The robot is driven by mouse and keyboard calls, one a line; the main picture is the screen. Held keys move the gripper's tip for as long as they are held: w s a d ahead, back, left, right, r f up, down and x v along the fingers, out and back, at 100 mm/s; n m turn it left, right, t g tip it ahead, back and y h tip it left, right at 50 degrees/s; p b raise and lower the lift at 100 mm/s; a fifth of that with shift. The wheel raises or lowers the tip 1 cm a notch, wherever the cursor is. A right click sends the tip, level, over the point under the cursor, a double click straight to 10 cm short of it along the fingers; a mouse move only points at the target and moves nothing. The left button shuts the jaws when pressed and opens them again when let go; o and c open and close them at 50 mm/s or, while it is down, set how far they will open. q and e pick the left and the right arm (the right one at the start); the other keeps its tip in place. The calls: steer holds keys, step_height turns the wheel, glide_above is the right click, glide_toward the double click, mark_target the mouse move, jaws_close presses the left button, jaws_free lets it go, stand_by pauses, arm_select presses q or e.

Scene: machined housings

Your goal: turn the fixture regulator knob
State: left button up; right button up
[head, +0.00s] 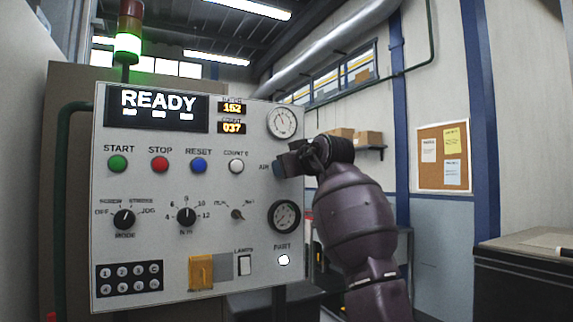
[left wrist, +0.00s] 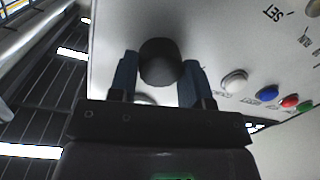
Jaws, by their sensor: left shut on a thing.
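The regulator knob (left wrist: 160,64) is a dark round knob on the light control panel (head: 160,205). In the left wrist view my left gripper (left wrist: 157,70) has its two blue fingers on either side of the knob and is shut on it. My right gripper is in neither view.
A dark cabinet (head: 520,285) stands at right.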

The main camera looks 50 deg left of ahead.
arm_select(q)
steer(key=n, duration=0.5)
steer(key=n+t, duration=0.1)
steer(key=n, duration=0.5)
steer(key=shift+s+f+t+h, duration=0.1)
steer(key=shift+t+h, duration=0.2)
steer(key=shift+h, duration=0.1)
stand_by(0.4)
steer(key=o, duration=0.9)
